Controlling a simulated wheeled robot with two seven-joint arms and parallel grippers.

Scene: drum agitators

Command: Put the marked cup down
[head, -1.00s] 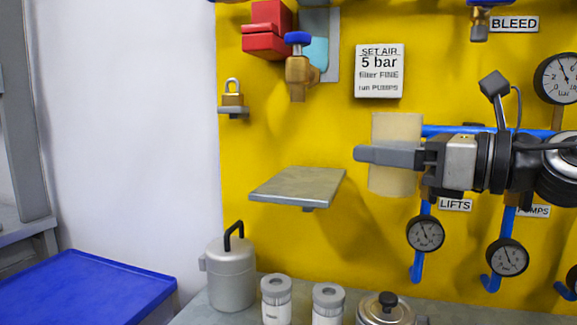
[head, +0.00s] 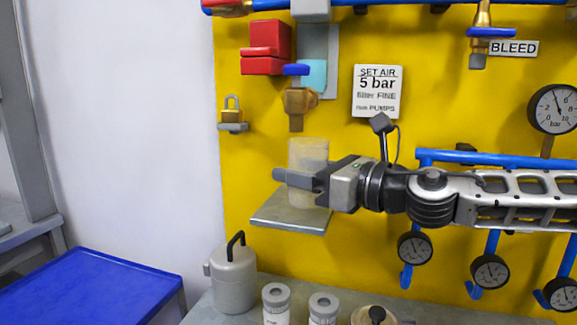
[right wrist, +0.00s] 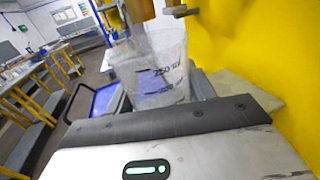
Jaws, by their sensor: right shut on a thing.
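The marked cup (head: 309,152) is a tall translucent beaker, upright in the head view. It stands over the small grey shelf (head: 284,219) and below the brass tap (head: 298,104). My right gripper (head: 298,181) comes from the right and is shut on the cup around its middle. The right wrist view shows the cup (right wrist: 158,72) with dark print on its side. Its lower end overlaps the shelf in the head view; I cannot tell whether it touches. My left gripper is not in view.
The yellow panel carries a red box (head: 266,48), a padlock (head: 233,110), blue pipes and several gauges. Below the shelf, a grey lidded can (head: 233,281) and other containers stand on the bench. A blue-topped table (head: 85,285) is at lower left.

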